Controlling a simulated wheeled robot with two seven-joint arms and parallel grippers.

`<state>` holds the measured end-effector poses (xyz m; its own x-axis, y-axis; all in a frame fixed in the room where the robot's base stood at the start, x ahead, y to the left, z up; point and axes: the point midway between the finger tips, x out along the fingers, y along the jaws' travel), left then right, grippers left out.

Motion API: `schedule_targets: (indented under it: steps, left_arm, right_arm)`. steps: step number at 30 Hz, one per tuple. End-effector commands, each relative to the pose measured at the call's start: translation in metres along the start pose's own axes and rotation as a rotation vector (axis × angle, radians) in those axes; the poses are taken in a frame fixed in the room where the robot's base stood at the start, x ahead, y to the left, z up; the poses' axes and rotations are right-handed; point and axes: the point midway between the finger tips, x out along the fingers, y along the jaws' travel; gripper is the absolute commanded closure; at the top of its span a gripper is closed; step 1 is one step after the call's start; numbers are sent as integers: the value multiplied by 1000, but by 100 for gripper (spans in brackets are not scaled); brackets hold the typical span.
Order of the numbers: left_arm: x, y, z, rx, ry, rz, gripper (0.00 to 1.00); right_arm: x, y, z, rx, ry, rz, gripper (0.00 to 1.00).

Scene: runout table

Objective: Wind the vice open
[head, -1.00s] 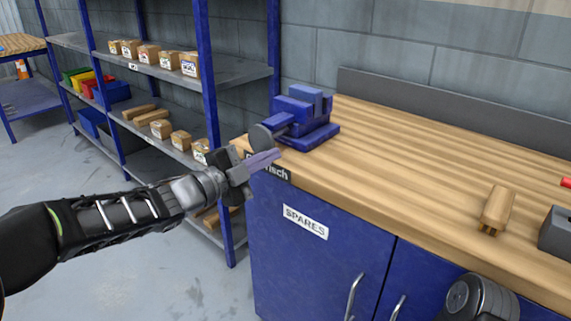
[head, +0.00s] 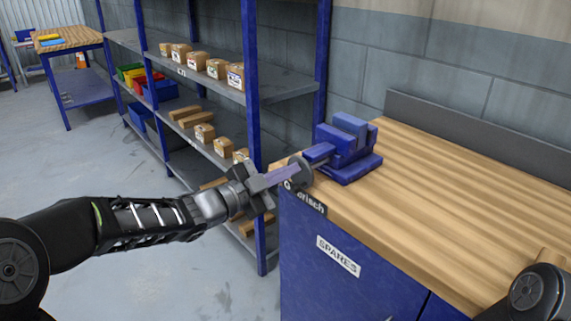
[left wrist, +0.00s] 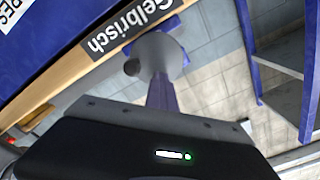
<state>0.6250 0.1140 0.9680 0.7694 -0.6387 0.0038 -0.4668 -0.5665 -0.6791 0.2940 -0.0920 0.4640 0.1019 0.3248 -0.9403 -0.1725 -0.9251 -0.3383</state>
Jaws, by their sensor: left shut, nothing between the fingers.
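The blue vice (head: 345,150) stands on the near left corner of the wooden bench top (head: 440,190). Its round grey handwheel (head: 305,168) sticks out past the bench's left end. My left gripper (head: 290,174) is shut and empty, its fingertips right at the handwheel in the head view and partly covering it. In the left wrist view the handwheel (left wrist: 172,52) shows behind the closed fingers (left wrist: 163,93), with a small dark knob (left wrist: 132,67) at its edge. I cannot tell whether the fingers touch the wheel. My right gripper is out of view.
The blue cabinet (head: 310,275) with a SPARES label is under the bench. A blue shelving rack (head: 253,130) with boxes stands behind my left forearm. A second bench (head: 68,40) is far left. Open floor (head: 60,170) lies to the left.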

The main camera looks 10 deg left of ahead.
Motion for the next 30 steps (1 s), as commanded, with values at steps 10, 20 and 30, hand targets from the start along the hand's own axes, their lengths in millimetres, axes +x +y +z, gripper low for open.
schedule_targets:
  steps: [10,20,30]
  left_arm:
    - [0,-2,2,-101,0,-1,100]
    - [0,-5,1,-156,-2,0,100]
    - [0,-8,5,-384,-1,-1,100]
  right_arm:
    - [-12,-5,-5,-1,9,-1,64]
    - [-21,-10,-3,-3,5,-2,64]
    - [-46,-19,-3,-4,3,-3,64]
